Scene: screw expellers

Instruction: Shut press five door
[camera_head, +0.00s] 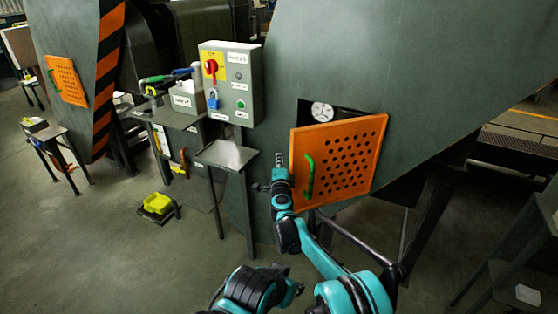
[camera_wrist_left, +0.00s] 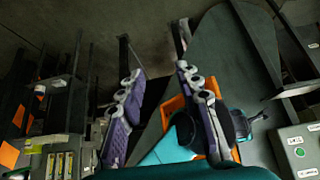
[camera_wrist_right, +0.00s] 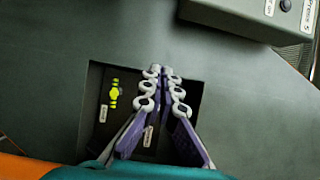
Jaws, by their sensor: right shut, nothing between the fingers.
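The press five door is an orange panel with round holes (camera_head: 345,165) on the big grey-green press in the head view. It stands ajar, with the dark opening (camera_head: 340,108) showing above it, and its green handle (camera_head: 309,176) is near its left edge. A strip of orange shows in the right wrist view (camera_wrist_right: 20,166). My right gripper (camera_head: 279,160) is shut and empty, just left of the door's left edge. In the right wrist view it (camera_wrist_right: 162,71) lies before the dark square opening. My left gripper (camera_wrist_left: 156,72) is open and empty in the left wrist view.
A control box (camera_head: 231,85) with a red switch and blue padlock stands left of the door. Below it is a small metal stand (camera_head: 228,155). Another press with a small orange door (camera_head: 67,82) is at far left.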

